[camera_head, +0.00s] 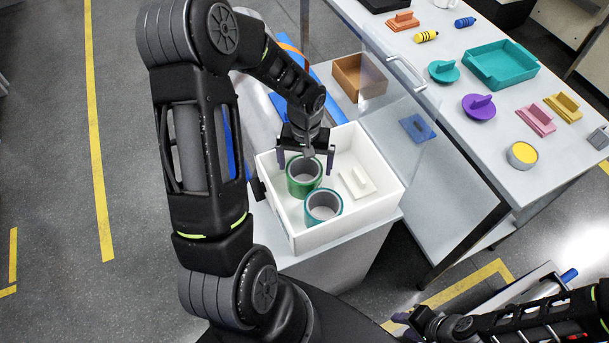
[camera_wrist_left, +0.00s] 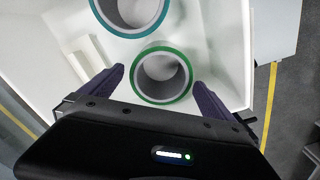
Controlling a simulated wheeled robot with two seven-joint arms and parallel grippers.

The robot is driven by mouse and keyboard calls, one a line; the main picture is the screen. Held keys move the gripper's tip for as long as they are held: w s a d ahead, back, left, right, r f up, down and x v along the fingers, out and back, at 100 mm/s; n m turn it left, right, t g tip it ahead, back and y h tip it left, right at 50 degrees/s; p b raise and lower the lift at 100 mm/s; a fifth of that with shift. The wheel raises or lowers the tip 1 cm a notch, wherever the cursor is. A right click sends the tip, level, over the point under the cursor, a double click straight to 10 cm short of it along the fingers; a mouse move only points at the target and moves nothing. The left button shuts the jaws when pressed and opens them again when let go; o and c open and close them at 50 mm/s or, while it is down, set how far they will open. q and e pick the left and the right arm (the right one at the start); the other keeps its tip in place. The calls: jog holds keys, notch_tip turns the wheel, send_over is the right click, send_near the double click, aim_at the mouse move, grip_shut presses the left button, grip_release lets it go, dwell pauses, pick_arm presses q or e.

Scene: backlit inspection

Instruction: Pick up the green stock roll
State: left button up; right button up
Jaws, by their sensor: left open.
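The green stock roll (camera_head: 303,192) is a green ring with a grey inner wall, standing in a white bin (camera_head: 363,213). In the left wrist view the green roll (camera_wrist_left: 184,73) lies between the fingertips. My left gripper (camera_head: 305,163) is over the bin at the roll's far side, with one finger to each side. In the left wrist view my left gripper (camera_wrist_left: 158,83) is open, with gaps between the fingers and the roll. My right gripper (camera_head: 404,321) is low at the right; its jaws are too small to read.
A teal roll (camera_head: 323,207) stands close beside the green one. A pale block with a handle (camera_head: 357,183) lies in the bin's right part. A clear panel (camera_head: 398,110) rises beyond the bin. The table (camera_head: 456,132) at the right holds several coloured pieces and a teal tray (camera_head: 501,66).

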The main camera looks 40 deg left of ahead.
pick_arm(q)
jog(key=shift+f, duration=0.8)
jog(key=shift+f, duration=0.1)
notch_tip(320, 180, down, 5)
jog(key=shift+a+p, duration=0.15)
jog(key=shift+p, duration=0.7)
jog(key=shift+c, duration=0.4)
jog(key=c, duration=1.4)
